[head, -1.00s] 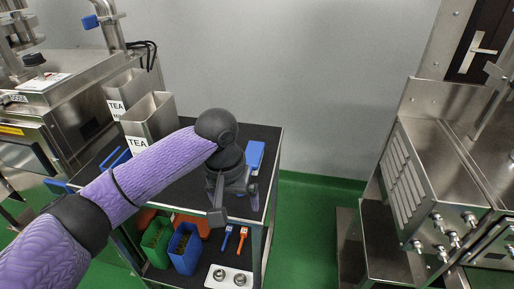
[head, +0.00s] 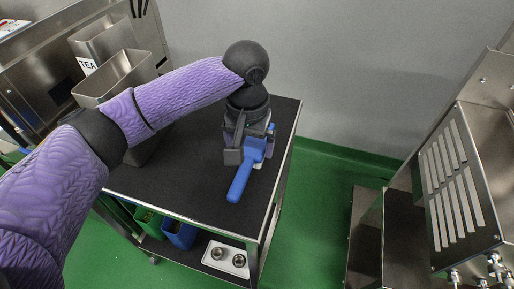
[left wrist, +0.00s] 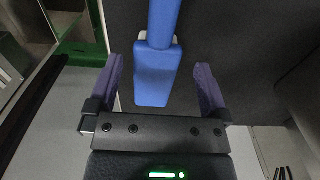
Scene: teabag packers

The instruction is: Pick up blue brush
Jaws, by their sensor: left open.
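The blue brush (head: 240,184) lies on the black top of the cart (head: 188,190), its handle pointing to the front edge. In the head view my left gripper (head: 249,158) hangs over the brush's head end and partly hides it. In the left wrist view the blue brush (left wrist: 155,77) shows between the two spread fingers of the left gripper (left wrist: 159,66). There is a gap on both sides, so the gripper is open and not closed on it. A little white shows beside the brush. My right gripper is not in view.
Metal containers (head: 122,78) stand at the cart's back left, one marked TEA. The lower shelf holds a green bin (head: 149,222), a blue bin (head: 181,235) and a white plate (head: 226,259) with metal knobs. A steel machine (head: 455,185) stands at right. The cart top's front is clear.

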